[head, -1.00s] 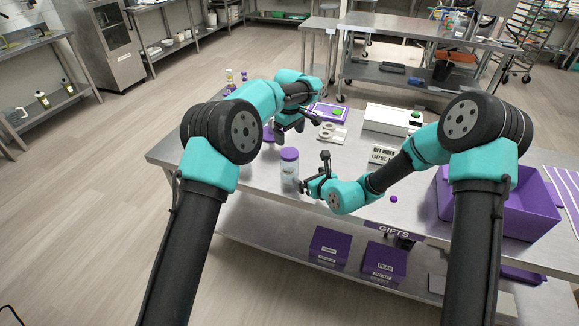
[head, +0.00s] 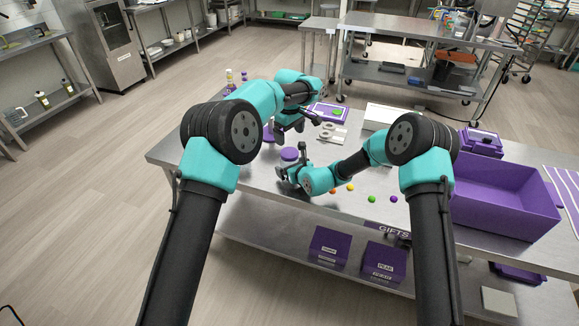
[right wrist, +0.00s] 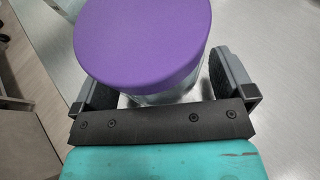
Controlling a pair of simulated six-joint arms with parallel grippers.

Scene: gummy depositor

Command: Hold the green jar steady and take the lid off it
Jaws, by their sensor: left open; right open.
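A jar (right wrist: 165,97) with clear walls and a purple lid (right wrist: 143,40) stands upright in the right wrist view. The lid is on it, and the lid also shows in the head view (head: 289,154). No green shows on the visible part of the jar; most of its body is hidden. My right gripper (head: 292,165) is open, with one finger on each side of the jar just below the lid. My left gripper (head: 290,127) is open behind the jar and appears empty.
Another round purple piece (head: 267,135) is beside my left gripper. A purple tray with a green round item (head: 337,112) and a white box (head: 388,115) are farther back. Small coloured balls (head: 350,187) lie right of the jar. A purple bin (head: 510,205) stands at the right.

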